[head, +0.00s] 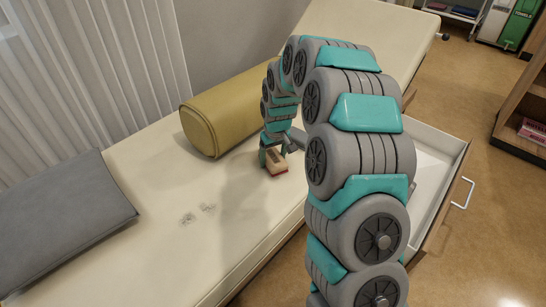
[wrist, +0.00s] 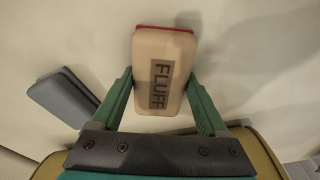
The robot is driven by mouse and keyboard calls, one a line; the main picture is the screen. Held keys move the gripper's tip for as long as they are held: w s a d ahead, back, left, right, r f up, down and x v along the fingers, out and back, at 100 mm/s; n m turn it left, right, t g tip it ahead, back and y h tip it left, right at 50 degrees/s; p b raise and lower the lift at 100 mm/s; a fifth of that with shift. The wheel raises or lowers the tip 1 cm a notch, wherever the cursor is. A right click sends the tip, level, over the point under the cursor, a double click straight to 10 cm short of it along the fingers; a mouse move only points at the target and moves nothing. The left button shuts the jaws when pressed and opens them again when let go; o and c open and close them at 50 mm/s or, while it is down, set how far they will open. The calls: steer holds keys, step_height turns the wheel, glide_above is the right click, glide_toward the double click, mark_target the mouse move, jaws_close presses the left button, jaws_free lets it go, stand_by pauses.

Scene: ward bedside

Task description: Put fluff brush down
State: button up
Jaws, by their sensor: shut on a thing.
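The fluff brush (head: 277,162) is a small tan block with a red edge, at or just above the cream bed top (head: 150,165), near the yellow bolster's end. I cannot tell whether it touches the bed. In the head view my gripper (head: 273,157) is partly hidden by the arm.
Grey fluff patches (head: 208,208) lie on the bed, left of the brush. A yellow bolster (head: 235,105) lies behind, and a grey pillow (head: 60,225) at the left. An open white drawer (head: 457,160) juts out at the right. The bed's front middle is clear.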

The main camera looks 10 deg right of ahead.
mark_target(276, 160)
steer(key=o, duration=1.5)
steer(key=shift+f, duration=0.15)
steer(key=shift+r, duration=0.4)
step_height(276, 160, up, 12)
steer(key=s, duration=0.2)
steer(key=s+m+g, duration=0.1)
steer(key=s, duration=1.3)
steer(key=s+r+m+g, duration=0.1)
steer(key=s, duration=1.2)
steer(key=s+r+g, duration=0.1)
steer(key=s, duration=1.3)
steer(key=shift+s+r+m+g+b, duration=0.2)
steer(key=shift+s+m+g+b, duration=0.1)
steer(key=shift+s+m+b, duration=0.1)
steer(key=shift+w, duration=0.1)
